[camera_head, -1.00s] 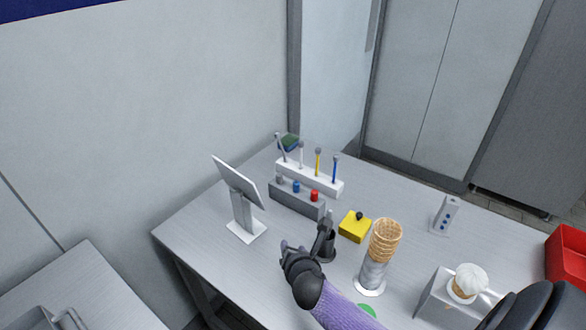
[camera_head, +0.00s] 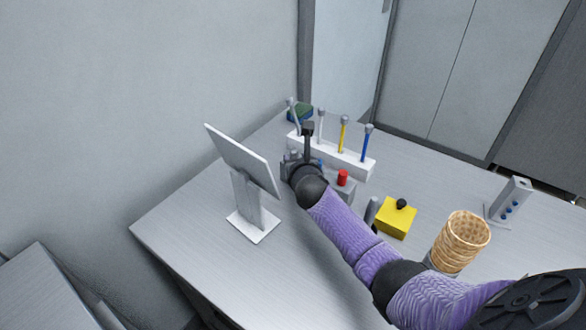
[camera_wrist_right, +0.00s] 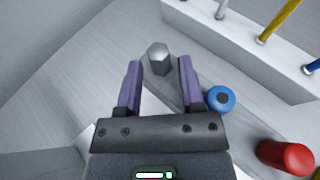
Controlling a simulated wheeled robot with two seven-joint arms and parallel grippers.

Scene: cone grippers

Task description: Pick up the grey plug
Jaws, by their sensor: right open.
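The grey plug (camera_wrist_right: 158,56) is a small faceted peg standing at the end of the grey block (camera_wrist_right: 195,100) in the wrist view. My right gripper (camera_wrist_right: 160,66) is open, with one purple-lined finger on each side of the near part of the plug. I cannot tell whether either finger touches it. In the head view my right gripper (camera_head: 300,157) is over the left end of the block, and the plug is largely hidden there. A blue plug (camera_wrist_right: 221,98) and a red plug (camera_wrist_right: 286,157) stand along the same block. My left gripper is not in view.
A white rack (camera_head: 352,163) with several upright tools stands just behind the block. A screen on a stand (camera_head: 245,165) is close on the left. A yellow box (camera_head: 396,220) and a stack of cones (camera_head: 462,240) are on the right. The front table area is clear.

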